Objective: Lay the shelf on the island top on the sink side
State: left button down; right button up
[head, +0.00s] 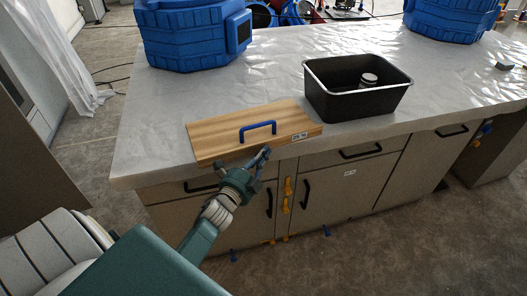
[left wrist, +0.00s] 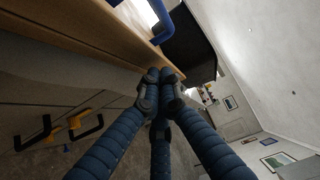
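The shelf is a light wooden board (head: 215,135) with a blue handle (head: 258,131) and a small white label. It lies flat on the island top (head: 150,150), close to the front edge, left of the black basin (head: 340,105). In the left wrist view the board (left wrist: 95,25) fills the upper left and its blue handle (left wrist: 176,22) shows at the top. My left gripper (head: 264,156) is at the board's front edge, below the handle. Its fingertips (left wrist: 160,76) are together with nothing seen between them; contact with the board is unclear. My right gripper is out of view.
A dark cup with a pale top (head: 368,80) stands in the basin. Blue containers (head: 195,35) and (head: 450,18) stand at the back left and back right. Drawer and door handles (head: 361,151) stick out of the island's front. The top left of the board is bare.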

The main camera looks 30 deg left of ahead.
pick_arm(q)
jog(key=w+a+b, duration=0.1)
jog(key=w+a, duration=0.1)
jog(key=w+a+b, duration=0.1)
jog(key=a, duration=0.1)
jog(key=shift+w+a, duration=0.2)
jog(key=shift+w, duration=0.15)
jog(key=shift+w+a, duration=0.2)
jog(key=shift+a, duration=0.05)
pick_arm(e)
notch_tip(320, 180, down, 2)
pick_arm(q)
jog(key=shift+s, duration=0.1)
